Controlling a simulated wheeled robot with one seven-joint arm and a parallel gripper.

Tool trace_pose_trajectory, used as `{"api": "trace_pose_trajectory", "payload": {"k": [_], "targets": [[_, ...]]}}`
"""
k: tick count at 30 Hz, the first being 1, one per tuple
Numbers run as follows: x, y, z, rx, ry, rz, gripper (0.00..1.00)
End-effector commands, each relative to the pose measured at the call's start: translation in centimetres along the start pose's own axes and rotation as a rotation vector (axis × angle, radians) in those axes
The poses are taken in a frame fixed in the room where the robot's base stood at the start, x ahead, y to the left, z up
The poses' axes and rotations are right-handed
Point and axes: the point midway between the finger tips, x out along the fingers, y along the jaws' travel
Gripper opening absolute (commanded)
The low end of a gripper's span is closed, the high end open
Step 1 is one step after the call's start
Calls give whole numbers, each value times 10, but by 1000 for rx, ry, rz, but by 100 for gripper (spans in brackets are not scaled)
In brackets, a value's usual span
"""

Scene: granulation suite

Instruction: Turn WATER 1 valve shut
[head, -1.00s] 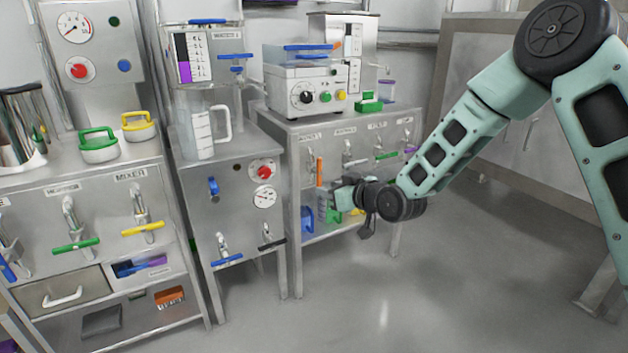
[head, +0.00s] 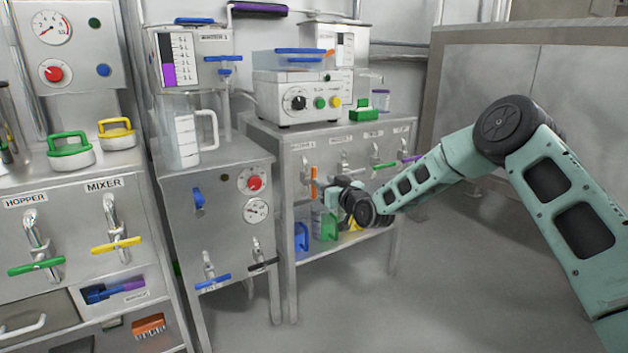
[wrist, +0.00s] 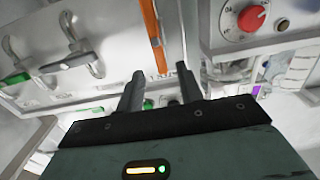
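The leftmost valve on the right-hand cabinet has an upright orange handle (head: 313,182). The small label above it is hard to read but appears to end in 1. The handle also shows in the wrist view (wrist: 154,36), running down toward the gap between my fingers. My gripper (head: 333,190) is just right of the handle in the head view. In the wrist view my gripper (wrist: 160,85) has its two fingers apart with nothing held between them. Contact with the handle cannot be told. My wrist hides part of the cabinet front.
More valves stand right of the orange one, including a green handle (head: 385,165). A blue container (head: 301,237) and a green one (head: 329,226) stand on the shelf below. A gauge cabinet (head: 228,215) is close on the left. The floor in front is clear.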

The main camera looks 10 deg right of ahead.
Motion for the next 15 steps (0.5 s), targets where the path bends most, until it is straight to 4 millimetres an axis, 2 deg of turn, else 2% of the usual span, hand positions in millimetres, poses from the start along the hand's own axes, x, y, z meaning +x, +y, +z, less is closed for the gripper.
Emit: {"api": "trace_pose_trajectory", "payload": {"k": [1,6,15], "targets": [[11,0,2,1,2,1,36],[39,0,2,1,1,1,36],[66,0,1,1,0,1,36]]}}
